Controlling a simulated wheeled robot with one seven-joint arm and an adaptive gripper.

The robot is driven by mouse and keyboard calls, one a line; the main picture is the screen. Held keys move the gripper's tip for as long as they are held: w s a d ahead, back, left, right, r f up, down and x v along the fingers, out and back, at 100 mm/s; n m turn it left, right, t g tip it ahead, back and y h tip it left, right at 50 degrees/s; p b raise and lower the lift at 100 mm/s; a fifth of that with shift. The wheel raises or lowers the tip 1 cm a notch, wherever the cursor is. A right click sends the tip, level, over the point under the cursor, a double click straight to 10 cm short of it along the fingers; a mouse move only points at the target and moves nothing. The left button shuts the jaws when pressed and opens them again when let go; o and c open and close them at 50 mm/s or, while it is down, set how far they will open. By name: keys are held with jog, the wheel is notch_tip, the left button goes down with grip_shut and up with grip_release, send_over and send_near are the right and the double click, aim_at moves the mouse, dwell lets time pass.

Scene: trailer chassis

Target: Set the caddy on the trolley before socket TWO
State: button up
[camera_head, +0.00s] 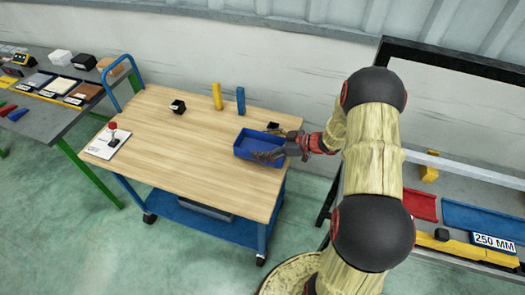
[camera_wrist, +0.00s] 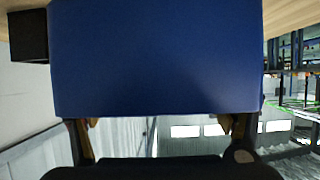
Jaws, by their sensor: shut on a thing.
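The caddy, a blue open bin (camera_head: 258,159), is at the right end of the wooden top of the trolley (camera_head: 180,145). No socket marked TWO is readable.
On the trolley stand a black cube (camera_head: 178,107), a yellow block (camera_head: 217,96), a blue block (camera_head: 240,101) and a red-knobbed device (camera_head: 113,131). A small black piece (camera_head: 272,126) is close behind the caddy. A bench with a "250 MM" label (camera_head: 494,241) is at right.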

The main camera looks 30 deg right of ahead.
aim_at(257, 150)
notch_tip(257, 150, down, 4)
jog(key=shift+d+r+b, duration=0.15)
jog(key=shift+r+b, duration=0.05)
jog(key=shift+b, duration=0.65)
jog(key=shift+r, duration=0.15)
jog(key=o, duration=1.4)
jog(key=shift+f, duration=0.2)
